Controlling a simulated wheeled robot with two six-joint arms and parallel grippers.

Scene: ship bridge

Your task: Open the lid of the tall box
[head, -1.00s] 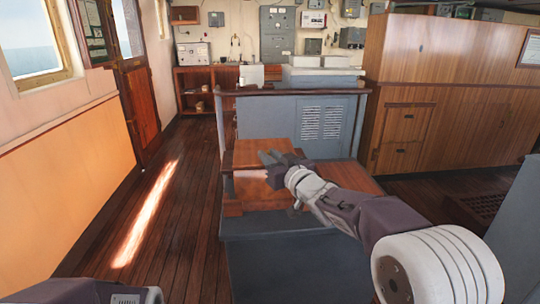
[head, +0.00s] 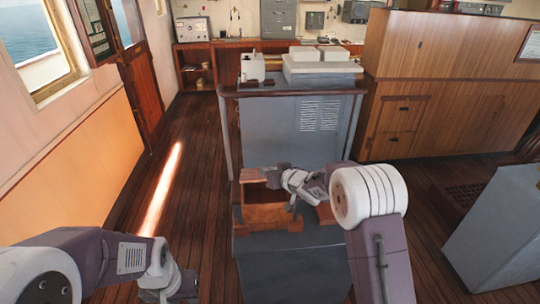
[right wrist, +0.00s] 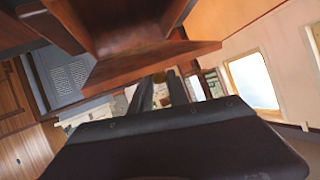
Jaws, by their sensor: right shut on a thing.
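The tall box (head: 266,216) is brown wood and stands on the blue-grey pedestal in the middle of the head view. My right gripper (head: 252,177) is at its top and hides part of the lid. It is shut on a wooden edge, which looks like the lid. A dark space shows below the gripper, but how far the lid is raised is hard to tell. In the right wrist view the fingers (right wrist: 158,93) meet a reddish-brown board (right wrist: 140,66) with box walls above it. My left gripper (head: 172,288) is low at left, away from the box, its fingertips unclear.
The pedestal (head: 290,262) carries the box. Behind it stands a grey console (head: 285,125) with a rail. A wooden cabinet (head: 440,90) is at right, and a grey block (head: 495,225) stands at front right. The floor at left is clear.

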